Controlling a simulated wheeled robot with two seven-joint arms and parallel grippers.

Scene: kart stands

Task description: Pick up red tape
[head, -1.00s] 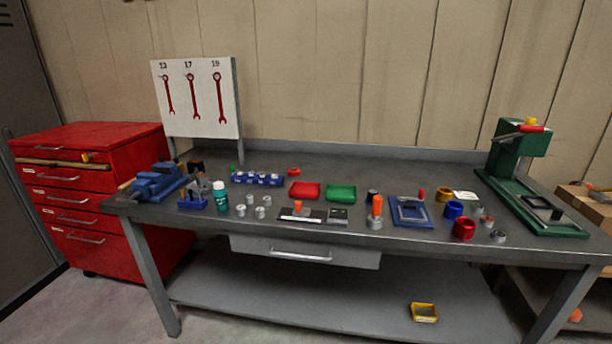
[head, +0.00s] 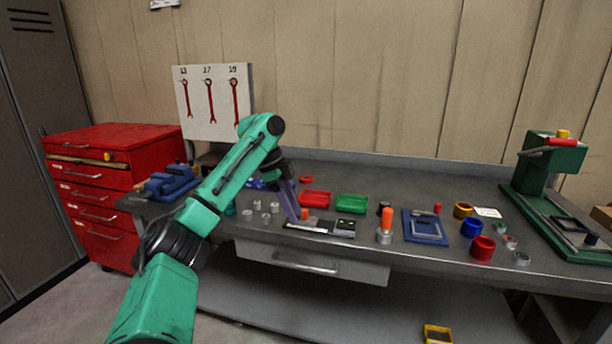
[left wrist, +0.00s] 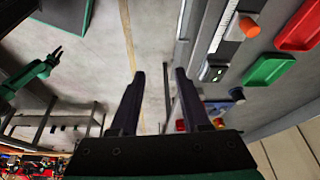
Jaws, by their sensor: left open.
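A red roll (head: 482,248) that looks like tape stands on the bench at the right, near a blue roll (head: 471,227) and a yellow-brown roll (head: 463,210). A smaller red ring (head: 306,179) lies behind the red tray. My left gripper (head: 291,203) is open over the bench's front left part, far left of the red roll. In the left wrist view its two fingers (left wrist: 160,72) are apart with nothing between them. The rolls there are small and partly hidden by a finger. My right gripper (left wrist: 57,55) shows small at the left there, its fingers apart.
A red tray (head: 314,198), a green tray (head: 351,203), an orange-topped tool (head: 384,230) and a blue fixture (head: 425,227) stand between my left gripper and the rolls. A green press (head: 548,175) stands at the right end. A red cabinet (head: 90,190) stands left.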

